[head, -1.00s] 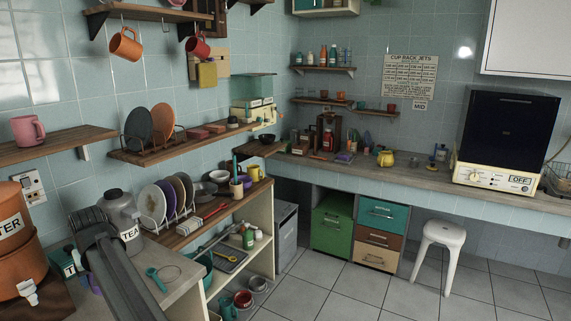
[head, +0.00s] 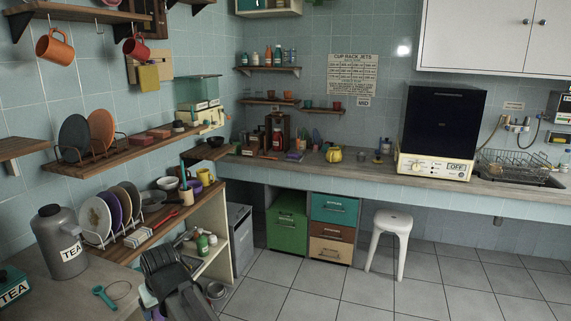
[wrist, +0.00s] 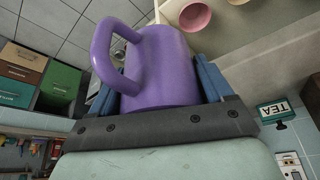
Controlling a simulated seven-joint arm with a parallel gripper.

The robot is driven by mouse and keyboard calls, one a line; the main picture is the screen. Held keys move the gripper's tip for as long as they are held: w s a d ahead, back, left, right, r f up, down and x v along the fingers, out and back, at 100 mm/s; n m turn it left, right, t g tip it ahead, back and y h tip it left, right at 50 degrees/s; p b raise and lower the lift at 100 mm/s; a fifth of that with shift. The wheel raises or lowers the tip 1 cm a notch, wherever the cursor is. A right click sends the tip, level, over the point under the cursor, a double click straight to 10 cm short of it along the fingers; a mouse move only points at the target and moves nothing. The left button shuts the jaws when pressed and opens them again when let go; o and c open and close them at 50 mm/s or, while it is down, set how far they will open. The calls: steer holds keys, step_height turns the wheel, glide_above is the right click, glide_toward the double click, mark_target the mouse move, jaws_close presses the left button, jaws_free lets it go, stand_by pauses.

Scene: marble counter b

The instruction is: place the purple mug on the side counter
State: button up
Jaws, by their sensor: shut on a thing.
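The purple mug (wrist: 165,68) fills the middle of the wrist view, with its handle toward the left. My gripper (wrist: 158,82) is shut on it, one blue finger on each side of its body. In the head view my arm covers the gripper; a small purple patch beside the arm looks like the mug (head: 148,298). A grey counter (head: 84,288) is at lower left, and a long grey counter (head: 385,171) runs along the back wall. I cannot tell which one is the side counter.
A grey TEA canister (head: 62,245) and a teal ring-handled tool (head: 104,297) occupy the left counter. A plate rack (head: 120,238) stands behind them. The back counter holds a yellow teapot (head: 334,155) and a dark-fronted oven (head: 440,130). A white stool (head: 390,240) stands on the floor.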

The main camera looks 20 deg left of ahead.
steer(key=w+d+f+m+h, duration=0.1)
steer(key=w+d+m, duration=0.3)
steer(key=d, duration=1.7)
steer(key=w+d+f+m+t+h, duration=0.1)
steer(key=w+d+f+m, duration=0.2)
steer(key=w+d, duration=0.9)
steer(key=w+d+f+m+t+h, duration=0.1)
steer(key=w+d+m, duration=0.4)
steer(key=d, duration=2.7)
steer(key=w+f, duration=0.1)
steer(key=w, duration=0.2)
steer(key=shift+w+d+f+h, duration=0.2)
steer(key=shift+w+f+h, duration=0.1)
steer(key=shift+h, duration=0.1)
